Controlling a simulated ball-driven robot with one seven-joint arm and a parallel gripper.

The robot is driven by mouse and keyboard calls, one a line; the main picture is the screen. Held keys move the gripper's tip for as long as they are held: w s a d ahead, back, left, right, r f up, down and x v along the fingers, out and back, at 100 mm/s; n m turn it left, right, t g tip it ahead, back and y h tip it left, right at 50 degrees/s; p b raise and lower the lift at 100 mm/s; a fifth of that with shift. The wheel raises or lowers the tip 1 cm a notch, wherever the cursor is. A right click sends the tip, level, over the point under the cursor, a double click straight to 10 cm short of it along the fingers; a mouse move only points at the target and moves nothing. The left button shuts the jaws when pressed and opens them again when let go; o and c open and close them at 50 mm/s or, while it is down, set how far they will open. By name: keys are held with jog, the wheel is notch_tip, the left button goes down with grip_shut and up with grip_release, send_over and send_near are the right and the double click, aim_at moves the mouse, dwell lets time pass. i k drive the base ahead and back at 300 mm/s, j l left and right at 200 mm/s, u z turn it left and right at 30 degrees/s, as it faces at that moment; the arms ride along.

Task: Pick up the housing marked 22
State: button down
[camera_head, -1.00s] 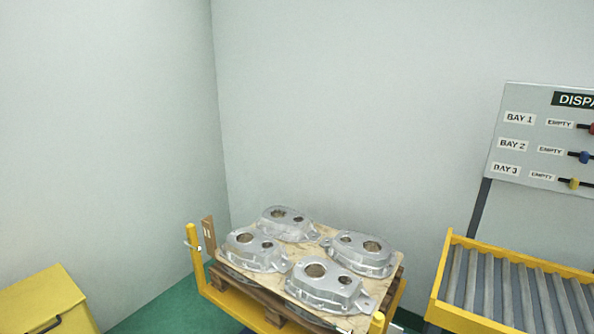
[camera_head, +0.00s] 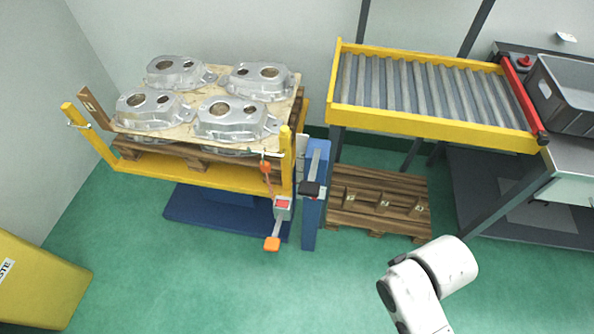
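Several silver cast housings sit on a wooden sheet (camera_head: 178,138) on a yellow lift frame at the upper left. One is at the back left (camera_head: 178,73), one at the back right (camera_head: 258,81), one at the front left (camera_head: 150,110) and one at the front right (camera_head: 232,120). Each has round bores in its top. I cannot read a 22 on any of them. More castings show partly beneath the sheet. My gripper is out of view; only a white part of my arm shows at the lower right, well away from the housings.
A yellow-framed roller conveyor (camera_head: 430,95) stands right of the lift, with a grey crate (camera_head: 572,92) beyond its red end stop. A wooden pallet (camera_head: 378,203) lies on the floor below. A yellow bin (camera_head: 40,285) is at lower left. Green floor is clear in front.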

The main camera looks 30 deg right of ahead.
aim_at(139, 109)
jog(key=i+j+u, duration=0.4)
jog(key=i, duration=0.3)
jog(key=i+j+u, duration=0.2)
jog(key=i, duration=0.2)
jog(key=i+j+z, duration=0.2)
jog(key=i, duration=0.15)
jog(key=i+z, duration=0.2)
jog(key=i, duration=0.2)
jog(key=i+j+z, duration=0.2)
jog(key=i+j, duration=0.1)
jog(key=i, duration=0.05)
